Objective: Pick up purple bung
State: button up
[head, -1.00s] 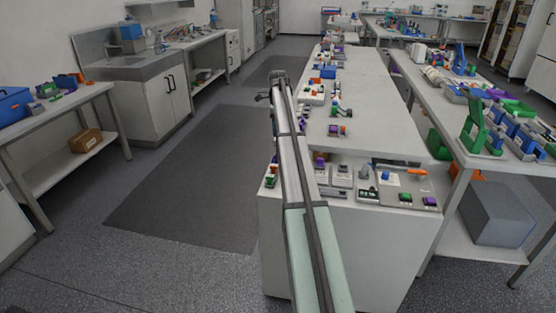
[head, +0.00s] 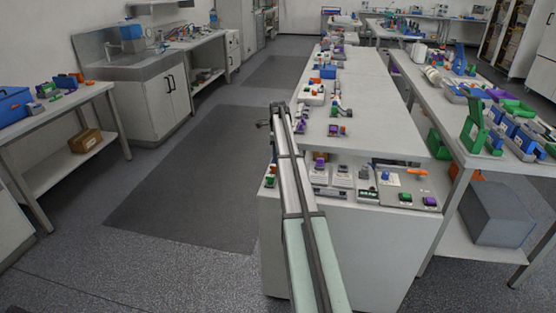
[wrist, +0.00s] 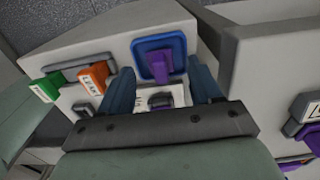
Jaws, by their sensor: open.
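In the wrist view, the purple bung (wrist: 159,65) stands on a blue square pad (wrist: 150,44) set into a pale grey unit. My gripper (wrist: 161,74) is open and empty, with one blue finger to each side of the bung's near part. The gap between fingers and bung shows on both sides, and I see no contact. In the head view, a purple piece (head: 320,158) on the near end of the central bench may be the same bung. My gripper cannot be made out there.
In the wrist view, a green block (wrist: 45,87) and an orange labelled block (wrist: 94,76) sit left of the bung. A pale housing (wrist: 275,70) rises close on the right. In the head view, several small units crowd the near end of the central bench (head: 375,125).

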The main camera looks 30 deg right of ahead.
jog(key=shift+f, duration=0.85)
jog(key=shift+c, duration=0.4)
jog(key=c, duration=1)
jog(key=shift+c, duration=0.2)
jog(key=shift+r, duration=0.15)
